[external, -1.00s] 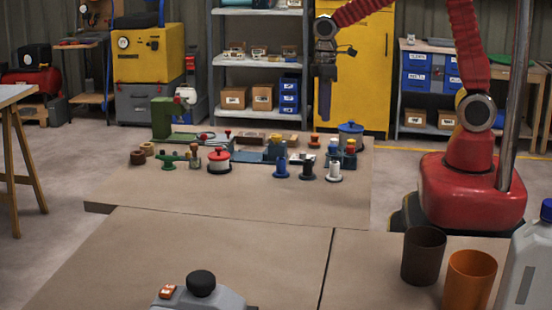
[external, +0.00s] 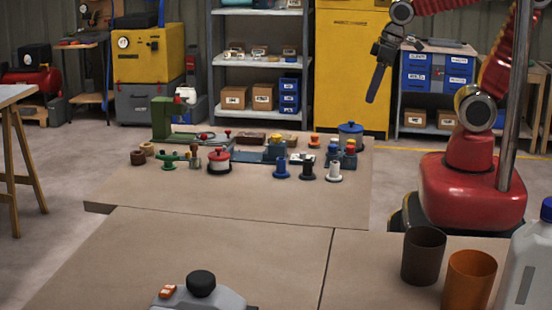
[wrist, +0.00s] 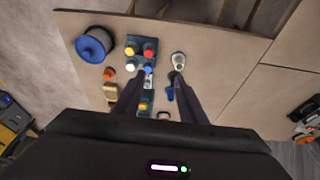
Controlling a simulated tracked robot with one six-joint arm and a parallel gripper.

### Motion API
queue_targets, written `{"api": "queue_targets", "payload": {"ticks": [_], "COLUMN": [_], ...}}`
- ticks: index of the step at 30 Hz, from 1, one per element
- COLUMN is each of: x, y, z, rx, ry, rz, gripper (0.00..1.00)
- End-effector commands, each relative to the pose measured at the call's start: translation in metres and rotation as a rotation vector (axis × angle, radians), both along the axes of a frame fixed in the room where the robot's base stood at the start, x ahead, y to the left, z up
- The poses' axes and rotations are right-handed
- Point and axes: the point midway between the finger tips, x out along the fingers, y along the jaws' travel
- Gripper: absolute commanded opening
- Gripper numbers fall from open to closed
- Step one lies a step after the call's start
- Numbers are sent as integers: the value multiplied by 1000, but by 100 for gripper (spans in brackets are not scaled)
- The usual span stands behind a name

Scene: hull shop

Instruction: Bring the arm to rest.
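My gripper (external: 372,97) hangs in the air at the end of my red arm, fingers angled down and a little left. In the external view it is in front of the yellow cabinet's right edge, above the work table. In the wrist view my gripper (wrist: 157,78) shows two dark fingers spread apart with nothing gripped between them; table items show through the gap, well below. The table (external: 270,195) carries several small items at its far side, clear of the fingers.
A red-lidded pot (external: 219,160) and a green machine (external: 163,117) stand further left. Brown (external: 423,256) and orange (external: 468,280) cups stand at the front right. The table's near half is bare.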

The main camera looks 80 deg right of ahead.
Motion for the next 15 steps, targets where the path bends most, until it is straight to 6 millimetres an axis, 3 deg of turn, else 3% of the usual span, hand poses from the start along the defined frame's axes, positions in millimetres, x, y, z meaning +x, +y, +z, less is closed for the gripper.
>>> {"api": "queue_targets", "payload": {"ticks": [9,15], "x": [-32,-37], "y": [7,9], "z": [22,38], "rx": [-2,-2], "ry": [-125,-185], "rz": [17,26], "gripper": [37,37]}}
